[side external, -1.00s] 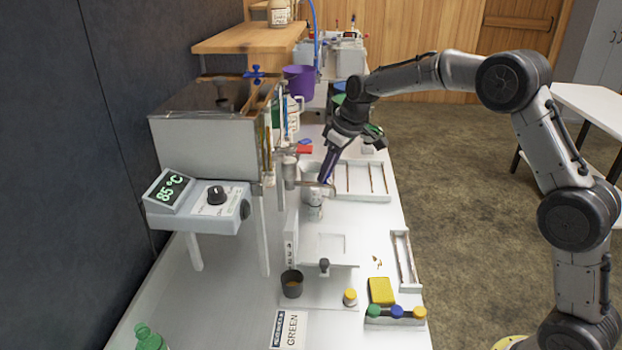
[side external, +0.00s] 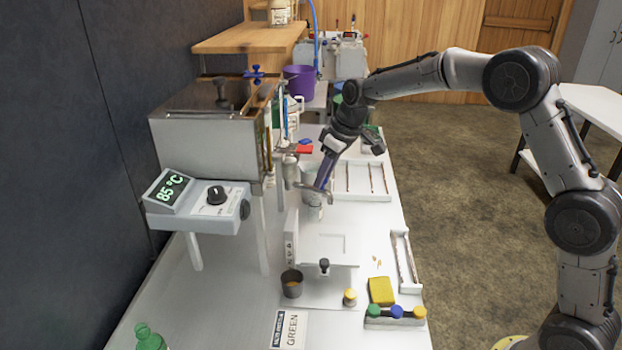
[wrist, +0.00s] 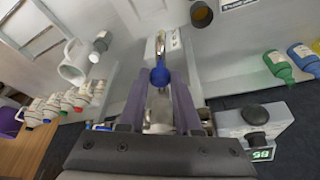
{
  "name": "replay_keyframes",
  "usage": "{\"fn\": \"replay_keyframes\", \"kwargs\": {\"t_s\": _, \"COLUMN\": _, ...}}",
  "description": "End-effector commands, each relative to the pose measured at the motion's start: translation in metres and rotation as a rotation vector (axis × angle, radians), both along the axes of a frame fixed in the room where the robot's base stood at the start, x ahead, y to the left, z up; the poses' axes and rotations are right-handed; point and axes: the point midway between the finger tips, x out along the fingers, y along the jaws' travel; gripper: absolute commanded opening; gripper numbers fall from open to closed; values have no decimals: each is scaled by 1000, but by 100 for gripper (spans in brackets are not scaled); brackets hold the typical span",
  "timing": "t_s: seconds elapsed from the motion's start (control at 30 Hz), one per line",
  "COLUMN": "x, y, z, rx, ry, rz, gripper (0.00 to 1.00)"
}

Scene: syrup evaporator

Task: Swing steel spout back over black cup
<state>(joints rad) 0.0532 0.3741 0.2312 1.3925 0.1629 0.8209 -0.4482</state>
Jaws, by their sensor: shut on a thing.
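The steel spout (side external: 307,187) sticks out to the right from below the steel evaporator pan (side external: 205,140). My gripper (side external: 322,186) is at its outer end, with the fingers angled down. In the wrist view the fingers (wrist: 160,78) close around a blue knob (wrist: 160,76) in line with the metal spout; the exact contact is partly hidden. The black cup (side external: 291,284) stands upright on the near plate, with amber inside, nearer the camera than the spout. The cup also shows in the wrist view (wrist: 202,14).
A white sorting tray (side external: 362,181) is right of my gripper. A yellow sponge (side external: 381,291) and a rack of capped bottles (side external: 396,314) lie at the near right. A "GREEN" card (side external: 289,328) lies in front of the cup.

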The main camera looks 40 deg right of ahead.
Motion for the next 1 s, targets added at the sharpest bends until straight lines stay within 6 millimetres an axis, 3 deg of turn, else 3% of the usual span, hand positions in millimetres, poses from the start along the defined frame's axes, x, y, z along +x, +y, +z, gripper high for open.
{"fn": "replay_keyframes", "kwargs": {"t_s": 1.0, "x": -7, "y": 27, "z": 0, "rx": 2, "ry": 0, "rz": 2, "gripper": 0}}
